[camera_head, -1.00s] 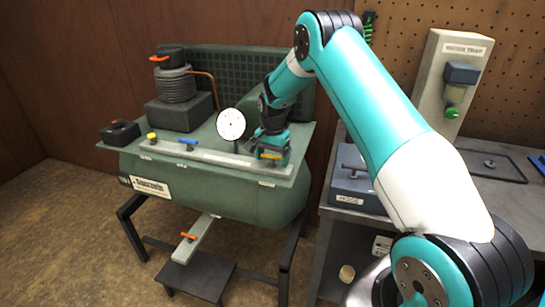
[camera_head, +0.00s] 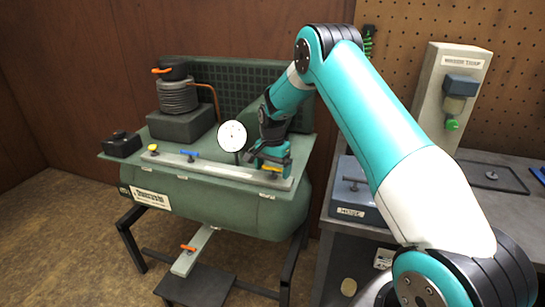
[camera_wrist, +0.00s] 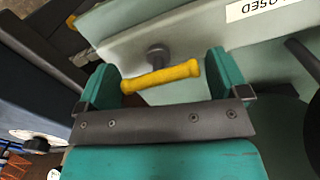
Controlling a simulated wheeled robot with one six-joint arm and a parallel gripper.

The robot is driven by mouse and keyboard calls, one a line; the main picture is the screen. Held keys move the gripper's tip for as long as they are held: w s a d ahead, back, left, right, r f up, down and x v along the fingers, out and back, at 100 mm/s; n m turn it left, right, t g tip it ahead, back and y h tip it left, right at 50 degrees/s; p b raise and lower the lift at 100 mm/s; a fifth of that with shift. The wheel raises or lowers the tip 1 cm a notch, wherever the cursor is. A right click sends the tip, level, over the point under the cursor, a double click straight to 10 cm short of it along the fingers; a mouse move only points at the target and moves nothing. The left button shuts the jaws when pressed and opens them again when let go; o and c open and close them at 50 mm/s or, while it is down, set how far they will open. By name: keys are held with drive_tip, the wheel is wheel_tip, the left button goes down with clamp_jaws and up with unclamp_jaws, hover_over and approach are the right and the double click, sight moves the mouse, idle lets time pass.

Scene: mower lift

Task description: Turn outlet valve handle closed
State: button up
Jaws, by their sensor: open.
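A yellow bar handle (camera_wrist: 160,76) on a dark round stem lies between the fingers of my gripper (camera_wrist: 161,62) in the wrist view. The fingers are open at either end of the bar. The bar's left end is very near the left finger; I cannot tell if they touch. A small gap shows at its right end. A plate beside it carries an upside-down "CLOSED" label (camera_wrist: 268,8). In the head view my gripper (camera_head: 271,160) is low over the right end of the green compressor's top rail (camera_head: 220,173), with yellow just showing there.
A white gauge (camera_head: 232,136) stands close left of my gripper. A blue handle (camera_head: 190,154) and a yellow knob (camera_head: 154,148) are farther left on the rail. An orange-handled valve (camera_head: 189,248) hangs below the tank.

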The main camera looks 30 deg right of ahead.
sight(272, 167)
wheel_tip(272, 167, up, 17)
drive_tip(key=b, duration=0.1)
drive_tip(key=shift+r, duration=0.15)
idle(0.5)
drive_tip(key=s+a+r+n+y, duration=0.1)
drive_tip(key=s+a+r+n, duration=0.2)
drive_tip(key=s+a+n, duration=0.35)
drive_tip(key=s+a+r+n, duration=0.3)
drive_tip(key=s+a, duration=0.4)
drive_tip(key=a, duration=0.3)
drive_tip(key=s+a+f+n+y, duration=0.1)
drive_tip(key=s+a+n, duration=0.4)
drive_tip(key=s, duration=0.6)
drive_tip(key=s+a+f+n+y, duration=0.1)
drive_tip(key=s+a+n, duration=0.4)
drive_tip(key=s, duration=0.7)
drive_tip(key=shift+y, duration=0.6)
drive_tip(key=shift+f, duration=0.1)
